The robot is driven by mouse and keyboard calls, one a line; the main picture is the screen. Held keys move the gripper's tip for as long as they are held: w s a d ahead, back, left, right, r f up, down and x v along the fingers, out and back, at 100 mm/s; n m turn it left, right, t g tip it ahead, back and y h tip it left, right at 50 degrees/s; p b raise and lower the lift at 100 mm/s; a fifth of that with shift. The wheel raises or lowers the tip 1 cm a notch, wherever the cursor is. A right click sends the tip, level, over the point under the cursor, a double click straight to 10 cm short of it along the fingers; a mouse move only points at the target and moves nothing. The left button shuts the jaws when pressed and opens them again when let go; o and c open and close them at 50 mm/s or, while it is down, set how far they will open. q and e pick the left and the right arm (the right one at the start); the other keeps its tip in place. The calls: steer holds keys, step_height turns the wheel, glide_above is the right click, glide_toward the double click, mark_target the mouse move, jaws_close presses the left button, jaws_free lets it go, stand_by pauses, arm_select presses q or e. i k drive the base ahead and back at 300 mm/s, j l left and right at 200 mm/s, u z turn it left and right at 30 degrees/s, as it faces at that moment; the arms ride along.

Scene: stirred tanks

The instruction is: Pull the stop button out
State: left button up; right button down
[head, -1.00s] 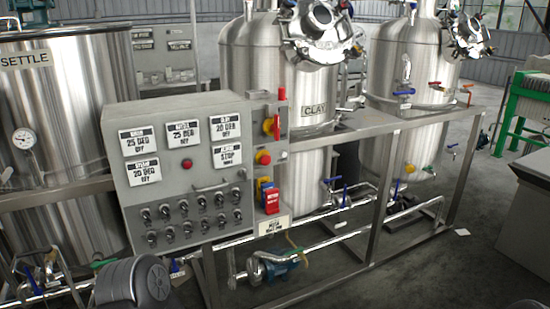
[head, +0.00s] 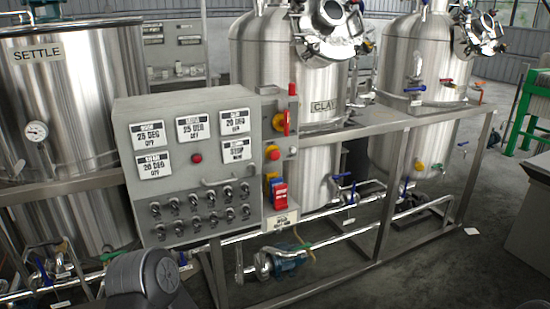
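The likely stop button is a round red button on a yellow base (head: 272,153). It is on the narrow grey strip at the right side of the control box (head: 187,105), below a red handle on a yellow plate (head: 280,123). The button is small here, and I cannot tell whether it is pushed in or out. Neither of my grippers is in view. A dark rounded part of my own body shows at the bottom left, well apart from the button.
A red and blue switch block (head: 278,193) sits below the button. A metal frame rail (head: 390,122) and pipes (head: 330,233) run to the right, with a pump (head: 285,258) low down. Steel tanks stand behind. Bare floor (head: 440,262) lies at the front right.

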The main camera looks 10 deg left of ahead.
mark_target(274, 156)
steer(key=i+l, duration=0.3)
steer(key=l, duration=0.15)
steer(key=i+l, duration=0.35)
steer(key=l, duration=0.15)
steer(key=i+l, duration=0.3)
steer(key=l, duration=0.15)
